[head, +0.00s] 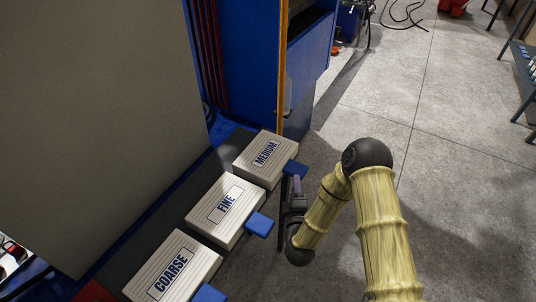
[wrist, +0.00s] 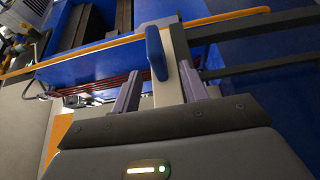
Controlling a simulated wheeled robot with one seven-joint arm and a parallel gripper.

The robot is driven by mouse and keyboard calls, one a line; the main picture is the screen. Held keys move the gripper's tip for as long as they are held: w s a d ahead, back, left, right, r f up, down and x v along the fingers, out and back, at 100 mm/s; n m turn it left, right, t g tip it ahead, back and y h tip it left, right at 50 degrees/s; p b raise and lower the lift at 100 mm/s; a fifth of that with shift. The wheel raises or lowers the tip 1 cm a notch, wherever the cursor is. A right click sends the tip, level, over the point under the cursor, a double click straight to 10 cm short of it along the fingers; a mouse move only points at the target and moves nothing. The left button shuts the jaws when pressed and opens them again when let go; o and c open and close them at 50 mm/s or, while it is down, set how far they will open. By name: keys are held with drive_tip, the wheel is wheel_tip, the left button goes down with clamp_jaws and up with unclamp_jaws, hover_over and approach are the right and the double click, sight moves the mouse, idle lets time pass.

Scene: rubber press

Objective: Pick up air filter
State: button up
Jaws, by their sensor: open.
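Three cream box-shaped air filters with blue tabs lie in a row on a dark shelf in the head view: MEDIUM (head: 252,166) at the back, FINE (head: 214,222) in the middle, COARSE (head: 160,280) nearest. My gripper (head: 291,187) is open and empty, just to the right of MEDIUM, close to its blue tab (head: 296,170). In the wrist view a blue tab (wrist: 155,52) and a cream block (wrist: 175,62) show beyond and between the two spread fingers. That view does not show the label, and I cannot tell whether the fingers touch anything.
A tall blue cabinet (head: 245,60) with an orange edge stands behind MEDIUM. A large grey panel (head: 90,110) rises left of the row. The concrete floor (head: 460,150) to the right is mostly clear. A dark rack (head: 520,75) stands at the far right.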

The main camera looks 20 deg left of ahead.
sight(296, 169)
drive_tip(key=shift+x, duration=1.15)
drive_tip(key=p+x, duration=0.1)
drive_tip(key=x, duration=0.1)
drive_tip(key=p+x, duration=0.1)
drive_tip(key=x, duration=0.1)
drive_tip(key=shift+w+r, duration=0.2)
drive_tip(key=shift+w, duration=0.15)
drive_tip(key=shift+w+a+f, duration=0.1)
drive_tip(key=shift+w, duration=0.2)
clamp_jaws()
